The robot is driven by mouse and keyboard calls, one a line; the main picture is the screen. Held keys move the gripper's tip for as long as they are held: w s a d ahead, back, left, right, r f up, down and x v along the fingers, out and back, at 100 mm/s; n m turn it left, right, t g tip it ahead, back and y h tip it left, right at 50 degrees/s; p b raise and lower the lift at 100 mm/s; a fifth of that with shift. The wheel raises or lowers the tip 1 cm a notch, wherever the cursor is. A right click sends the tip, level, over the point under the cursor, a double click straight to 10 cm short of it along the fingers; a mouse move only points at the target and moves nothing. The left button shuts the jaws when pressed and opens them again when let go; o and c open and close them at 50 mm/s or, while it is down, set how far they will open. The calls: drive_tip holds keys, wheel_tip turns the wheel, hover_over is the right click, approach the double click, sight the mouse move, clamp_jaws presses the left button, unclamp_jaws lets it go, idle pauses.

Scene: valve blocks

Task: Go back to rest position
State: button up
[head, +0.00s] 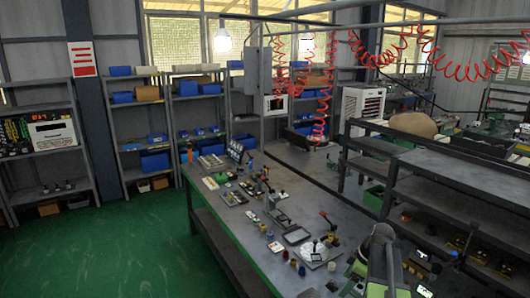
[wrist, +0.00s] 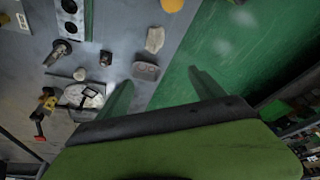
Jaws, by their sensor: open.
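My gripper (wrist: 160,80) shows in the wrist view with its two green fingers apart and nothing between them. It hangs over the edge of the grey workbench, with bench parts to the left and green floor to the right. In the head view my green and grey arm (head: 380,262) is at the bottom right, beside the workbench (head: 228,222); the fingers cannot be made out there. A grey block with round holes (wrist: 69,18) and a round light fixture with a black frame (wrist: 78,93) lie on the bench in the wrist view.
Many small parts, trays and a lever device (head: 328,222) crowd the bench. A dark shelf unit (head: 455,175) stands close at the right. Shelves with blue bins (head: 155,160) line the back wall. Green floor (head: 90,245) is clear at left. Red coiled hoses (head: 320,100) hang overhead.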

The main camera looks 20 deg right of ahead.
drive_tip(key=w+a+f+g+b, duration=0.1)
drive_tip(key=a+f+b, duration=0.15)
drive_tip(key=a, duration=1.05)
drive_tip(key=w+a+f+g+b, duration=0.1)
drive_tip(key=a+f, duration=0.2)
drive_tip(key=a, duration=1)
drive_tip(key=s+a+f+m+h, duration=0.1)
drive_tip(key=s+a+m+h, duration=0.2)
drive_tip(key=m, duration=0.7)
drive_tip(key=shift+s+a+b, duration=0.35)
drive_tip(key=shift+s+a, duration=0.65)
drive_tip(key=shift+s, duration=0.4)
drive_tip(key=shift+c, duration=0.4)
